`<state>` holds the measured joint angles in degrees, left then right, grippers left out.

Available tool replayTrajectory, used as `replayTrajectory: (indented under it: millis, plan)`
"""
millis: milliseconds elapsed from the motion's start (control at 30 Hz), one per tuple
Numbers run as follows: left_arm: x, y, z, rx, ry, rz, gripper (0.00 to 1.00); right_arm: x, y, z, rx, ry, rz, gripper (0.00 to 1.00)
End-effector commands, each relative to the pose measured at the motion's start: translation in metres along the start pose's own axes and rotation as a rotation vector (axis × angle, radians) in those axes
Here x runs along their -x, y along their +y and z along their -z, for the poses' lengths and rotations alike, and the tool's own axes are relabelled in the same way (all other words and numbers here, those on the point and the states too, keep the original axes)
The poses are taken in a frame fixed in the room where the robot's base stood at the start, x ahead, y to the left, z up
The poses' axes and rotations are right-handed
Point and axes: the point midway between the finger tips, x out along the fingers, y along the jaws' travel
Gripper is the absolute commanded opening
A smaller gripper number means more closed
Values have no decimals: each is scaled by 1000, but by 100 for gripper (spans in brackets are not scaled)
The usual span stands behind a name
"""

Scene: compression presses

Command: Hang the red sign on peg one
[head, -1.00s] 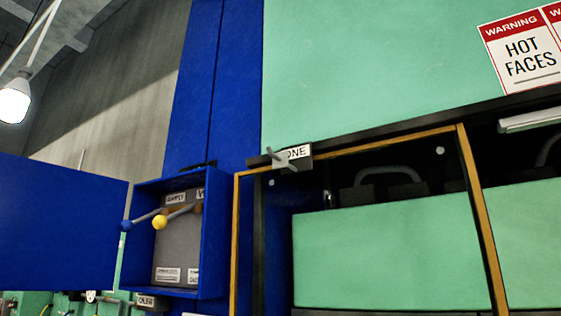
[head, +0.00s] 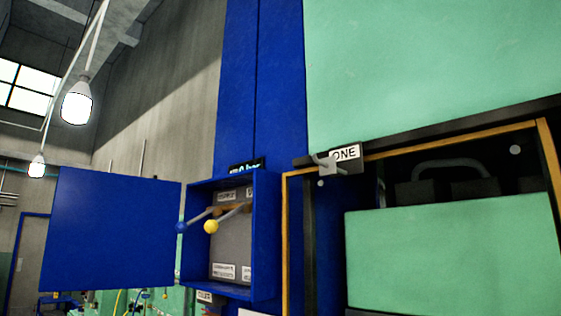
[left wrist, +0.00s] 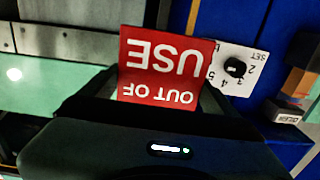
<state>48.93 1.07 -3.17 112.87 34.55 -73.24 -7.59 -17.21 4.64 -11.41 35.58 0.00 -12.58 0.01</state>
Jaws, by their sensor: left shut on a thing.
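The red sign (left wrist: 160,62) shows in the left wrist view with white "OUT OF USE" lettering, upside down in that picture. My left gripper (left wrist: 156,102) is shut on the sign, whose lettered face stands out from between the fingers. Peg one (head: 322,162) is a short grey peg beside the "ONE" label (head: 345,153), at the top left corner of the yellow-edged press frame in the head view. Neither gripper nor the sign shows in the head view. The gap between sign and peg cannot be told.
An open blue box (head: 262,240) with two ball-ended levers (head: 211,226) stands left of the peg. Its blue door (head: 110,228) swings out left. A green press block (head: 455,255) fills the frame's right. A white dial plate (left wrist: 234,68) is close beside the sign in the wrist view.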

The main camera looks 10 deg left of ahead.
Motion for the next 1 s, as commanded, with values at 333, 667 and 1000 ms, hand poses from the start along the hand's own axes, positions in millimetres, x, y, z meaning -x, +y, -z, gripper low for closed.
replayTrajectory:
  millis: [333,667,1000]
  plan:
    - [40,64,204,-7,11,-206,42,28,4,2,-1,-1,-4,36]
    - [101,115,296,-3,4,-287,42,40,2,4,1,-1,-2,36]
    - [101,121,304,2,1,-293,42,44,-4,5,0,0,6,36]
